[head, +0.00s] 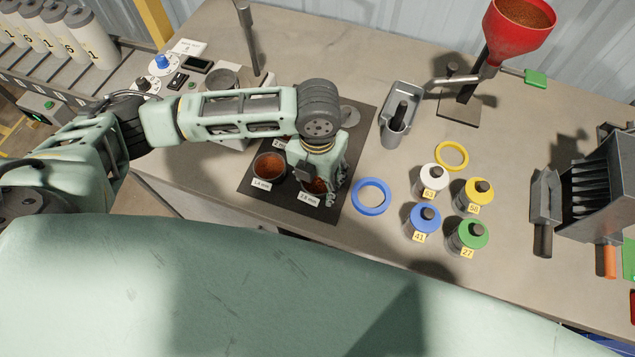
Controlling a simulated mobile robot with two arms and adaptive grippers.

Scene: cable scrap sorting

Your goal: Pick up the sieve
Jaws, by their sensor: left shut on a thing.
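Two round sieves with brown granules in them are at the front of a dark mat (335,205). The left sieve (269,180) has a label that seems to read 1.4 mm and stands free. The right sieve (312,189) has a label that seems to read 2.8 mm. My left gripper (328,194) reaches down over the right sieve and is shut on it, at its right side. The gripper hides much of this sieve, and I cannot tell whether it touches the mat. My right gripper is not in view.
A blue ring (371,197) lies just right of the mat. Several capped jars, such as the blue one (423,222), stand further right. A grey scoop (399,117) lies behind. A red funnel (513,38) on a stand is at the back right.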

